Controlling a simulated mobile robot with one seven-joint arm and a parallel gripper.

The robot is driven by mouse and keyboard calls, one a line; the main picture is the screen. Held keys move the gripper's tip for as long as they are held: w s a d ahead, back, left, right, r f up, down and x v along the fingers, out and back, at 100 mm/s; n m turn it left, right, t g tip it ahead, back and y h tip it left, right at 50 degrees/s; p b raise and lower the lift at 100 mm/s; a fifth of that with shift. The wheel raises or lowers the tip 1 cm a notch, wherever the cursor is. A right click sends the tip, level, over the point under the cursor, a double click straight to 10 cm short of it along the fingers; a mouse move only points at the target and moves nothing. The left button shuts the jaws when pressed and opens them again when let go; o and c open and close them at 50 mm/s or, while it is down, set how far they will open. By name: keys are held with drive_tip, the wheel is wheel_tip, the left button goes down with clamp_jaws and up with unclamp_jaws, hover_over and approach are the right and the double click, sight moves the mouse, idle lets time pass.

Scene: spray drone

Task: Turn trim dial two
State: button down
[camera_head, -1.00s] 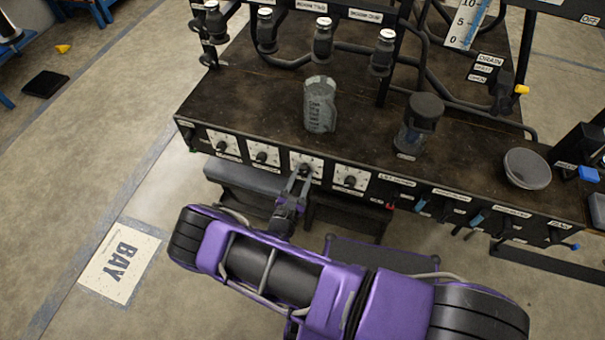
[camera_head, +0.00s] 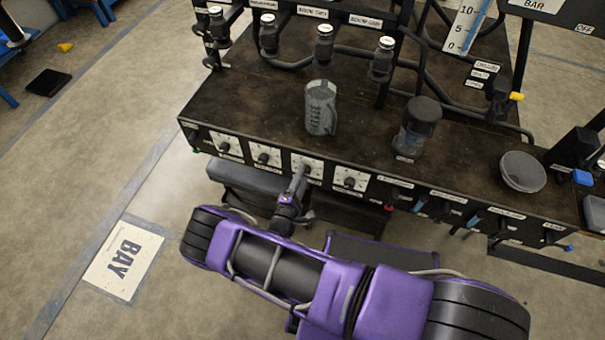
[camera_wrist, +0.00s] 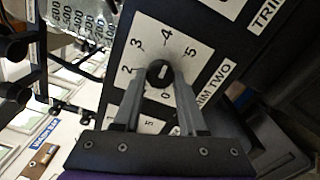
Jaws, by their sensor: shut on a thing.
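Trim dial two is a black round knob (camera_wrist: 160,70) on a white plate (camera_wrist: 155,35) numbered 0 to 5, with a "TRIM TWO" label (camera_wrist: 215,85) beside it. A short pale mark shows on the knob, but I cannot tell which number it points to. My gripper (camera_wrist: 159,78) is shut on the knob, one finger on each side. In the head view my gripper (camera_head: 302,174) reaches the third dial plate from the left (camera_head: 313,170) on the bench front, and its fingers hide the knob there.
Two dials (camera_head: 263,157) (camera_head: 230,148) sit to the left and one (camera_head: 350,181) to the right. Coloured levers line the front further right.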

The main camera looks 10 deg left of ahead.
drive_tip(key=m+p, duration=0.2)
drive_tip(key=m, duration=0.4)
drive_tip(key=shift+m, duration=0.3)
idle(0.4)
drive_tip(key=shift+c, duration=2.3)
unclamp_jaws()
drive_tip(key=shift+r, duration=0.1)
drive_tip(key=s+a, duration=0.1)
drive_tip(key=s, duration=1.6)
drive_tip(key=shift+s+a, duration=0.2)
drive_tip(key=shift+s, duration=0.05)
